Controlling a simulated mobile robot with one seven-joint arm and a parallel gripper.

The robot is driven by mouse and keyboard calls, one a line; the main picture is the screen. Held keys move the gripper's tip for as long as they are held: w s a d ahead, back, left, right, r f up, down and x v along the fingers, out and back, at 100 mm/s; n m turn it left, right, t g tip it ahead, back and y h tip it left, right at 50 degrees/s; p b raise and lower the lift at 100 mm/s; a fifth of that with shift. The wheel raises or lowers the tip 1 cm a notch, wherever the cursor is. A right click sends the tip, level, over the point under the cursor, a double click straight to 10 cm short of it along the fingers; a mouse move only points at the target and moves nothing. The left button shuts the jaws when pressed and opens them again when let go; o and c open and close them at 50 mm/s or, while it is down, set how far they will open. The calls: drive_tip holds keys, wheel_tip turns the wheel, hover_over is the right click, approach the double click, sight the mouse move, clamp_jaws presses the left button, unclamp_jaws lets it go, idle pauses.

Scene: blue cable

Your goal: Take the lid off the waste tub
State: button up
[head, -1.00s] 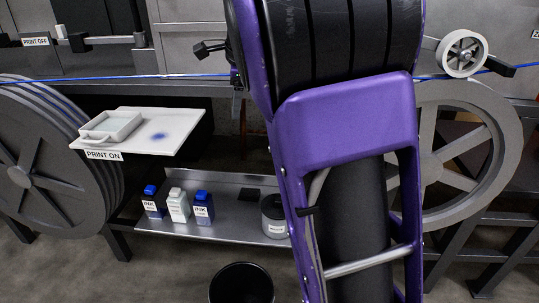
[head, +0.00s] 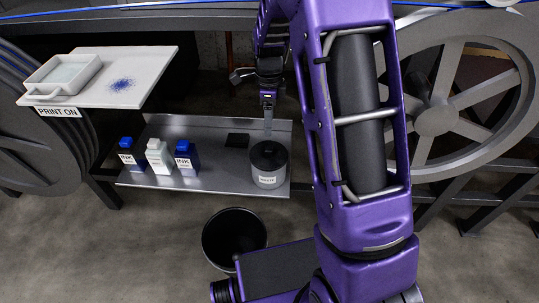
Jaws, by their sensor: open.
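The waste tub (head: 267,178) is a grey cylinder with a white label, upright at the right end of the metal shelf. Its dark round lid (head: 268,154) appears to be on top. My gripper (head: 268,130) is open and points down just above or behind the lid, near its back edge. It looks empty. I cannot tell whether the fingertips touch the lid.
Two blue-capped ink bottles (head: 126,155) and (head: 187,160) and a white bottle (head: 158,156) stand on the shelf (head: 215,180). A black bin (head: 234,240) stands on the floor below. A white stained board (head: 140,72) holds a tray (head: 62,78) above left.

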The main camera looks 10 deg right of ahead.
sight(269, 148)
drive_tip(key=f+b, duration=0.1)
drive_tip(key=f, duration=1)
drive_tip(key=shift+w+b, duration=0.2)
drive_tip(key=shift+b, duration=0.2)
clamp_jaws()
